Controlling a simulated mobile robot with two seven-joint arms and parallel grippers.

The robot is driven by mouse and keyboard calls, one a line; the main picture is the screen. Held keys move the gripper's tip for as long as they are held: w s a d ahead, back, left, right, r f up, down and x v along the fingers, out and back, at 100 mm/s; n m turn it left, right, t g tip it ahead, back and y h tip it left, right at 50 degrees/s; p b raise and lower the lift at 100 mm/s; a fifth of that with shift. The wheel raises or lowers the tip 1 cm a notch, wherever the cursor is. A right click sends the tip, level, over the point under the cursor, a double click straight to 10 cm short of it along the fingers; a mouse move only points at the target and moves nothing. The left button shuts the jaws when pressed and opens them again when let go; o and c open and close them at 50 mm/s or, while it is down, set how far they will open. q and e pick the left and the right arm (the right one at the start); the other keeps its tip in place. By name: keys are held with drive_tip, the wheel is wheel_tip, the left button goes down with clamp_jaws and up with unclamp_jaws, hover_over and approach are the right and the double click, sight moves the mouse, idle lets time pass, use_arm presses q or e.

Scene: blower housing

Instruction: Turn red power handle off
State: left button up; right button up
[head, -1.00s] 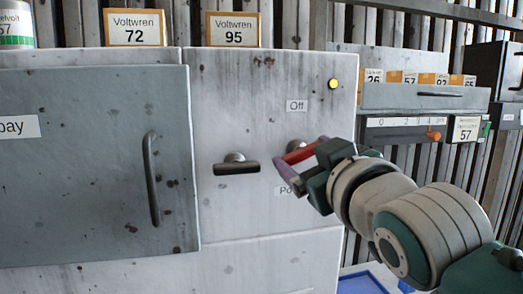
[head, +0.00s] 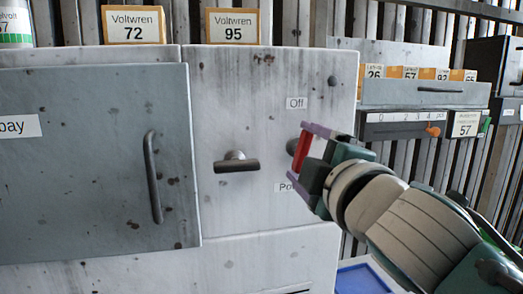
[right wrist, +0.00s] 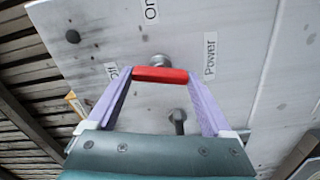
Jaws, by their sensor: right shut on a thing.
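The red power handle (head: 302,152) is on the pale, stained cabinet panel (head: 245,120). It stands close to upright, just below the "Off" label (head: 297,103). My right gripper (head: 304,154) is shut on it, with one purple finger above and one below. In the right wrist view the red handle (right wrist: 160,75) lies across between the two purple fingers, its ends against them. The "Power" label (right wrist: 210,58) shows beside it there. The round indicator (head: 332,81) at the panel's upper right is dark. My left gripper is not in view.
A dark T-shaped handle (head: 237,163) sits left of the red one. A grey door (head: 80,160) with a vertical bar handle (head: 153,178) is further left. Right are a grey drawer (head: 425,93) and a slider with an orange knob (head: 433,130). A blue tray (head: 362,280) lies below.

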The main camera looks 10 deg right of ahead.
drive_tip(key=shift+n, duration=1.6)
drive_tip(key=o, duration=1.1)
drive_tip(key=shift+o, duration=0.2)
drive_tip(key=s+b, duration=0.3)
drive_tip(key=s, duration=0.7)
drive_tip(key=shift+d, duration=0.15)
